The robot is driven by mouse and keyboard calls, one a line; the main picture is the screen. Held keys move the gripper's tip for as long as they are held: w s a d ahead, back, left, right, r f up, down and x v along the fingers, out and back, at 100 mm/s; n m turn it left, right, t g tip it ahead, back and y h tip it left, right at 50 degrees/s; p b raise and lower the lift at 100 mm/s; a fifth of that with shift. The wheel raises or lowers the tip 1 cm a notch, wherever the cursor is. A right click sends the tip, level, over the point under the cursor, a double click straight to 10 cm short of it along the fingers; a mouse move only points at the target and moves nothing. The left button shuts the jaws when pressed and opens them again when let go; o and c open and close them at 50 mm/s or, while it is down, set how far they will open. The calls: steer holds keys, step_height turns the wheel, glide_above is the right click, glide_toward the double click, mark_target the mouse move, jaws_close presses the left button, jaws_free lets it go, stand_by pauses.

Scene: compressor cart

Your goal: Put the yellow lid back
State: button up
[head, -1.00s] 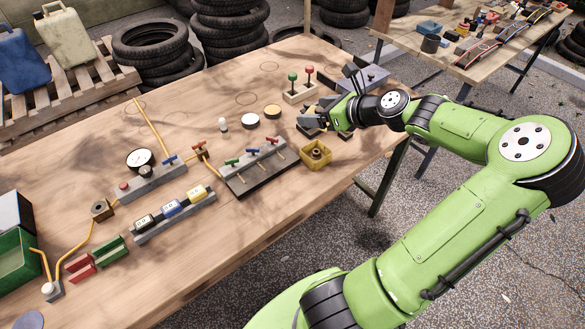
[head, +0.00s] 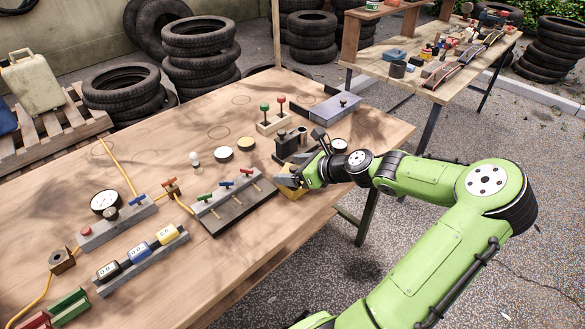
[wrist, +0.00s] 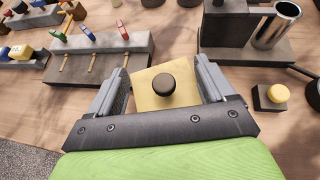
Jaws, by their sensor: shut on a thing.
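The yellow lid (wrist: 150,80) is a flat square plate with a round dark knob on top, seen in the wrist view between my two grey fingers. My gripper (wrist: 163,78) is shut on it. In the head view my gripper (head: 290,181) is low over the near right part of the table, at the spot of the yellow box (head: 293,194). Only a little yellow shows below the fingers there. The lid covers what is under it in the wrist view, so I cannot tell whether it touches the box.
A grey rack with red, blue and green levers (head: 228,186) stands close left of my gripper. A dark block with a metal cylinder (wrist: 275,28) is beyond it to the right, with a yellow button box (wrist: 271,96) nearer. The table's front edge is close.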

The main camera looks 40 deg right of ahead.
steer(key=shift+f, duration=0.3)
steer(key=o, duration=0.9)
steer(key=shift+r, duration=0.2)
steer(key=r+p+v, duration=0.1)
steer(key=p+v, duration=0.5)
steer(key=v, duration=0.6)
steer(key=w+a+f+n+g, duration=0.1)
steer(key=a+f+n+g, duration=0.1)
steer(key=a+n+g, duration=1.05)
steer(key=s+a+r+n+t+h, duration=0.1)
steer(key=s+a+r+n+t, duration=0.1)
steer(key=n, duration=0.5)
steer(key=s+a+r+n+t+h, duration=0.1)
steer(key=s+a+r+n+t, duration=0.1)
steer(key=s+a+r+n, duration=0.3)
steer(key=s+a+r+n+t, duration=0.2)
steer(key=s+a+r+n, duration=0.1)
steer(key=a+n, duration=0.5)
steer(key=shift+s+a+r+n+h+b, duration=0.15)
steer(key=shift+s+a+r+n+h, duration=0.05)
steer(key=shift+r, duration=0.2)
steer(key=shift+s+a+r+n+h+b, duration=0.15)
steer(key=shift+s+a+r+h, duration=0.05)
steer(key=shift+r, duration=0.2)
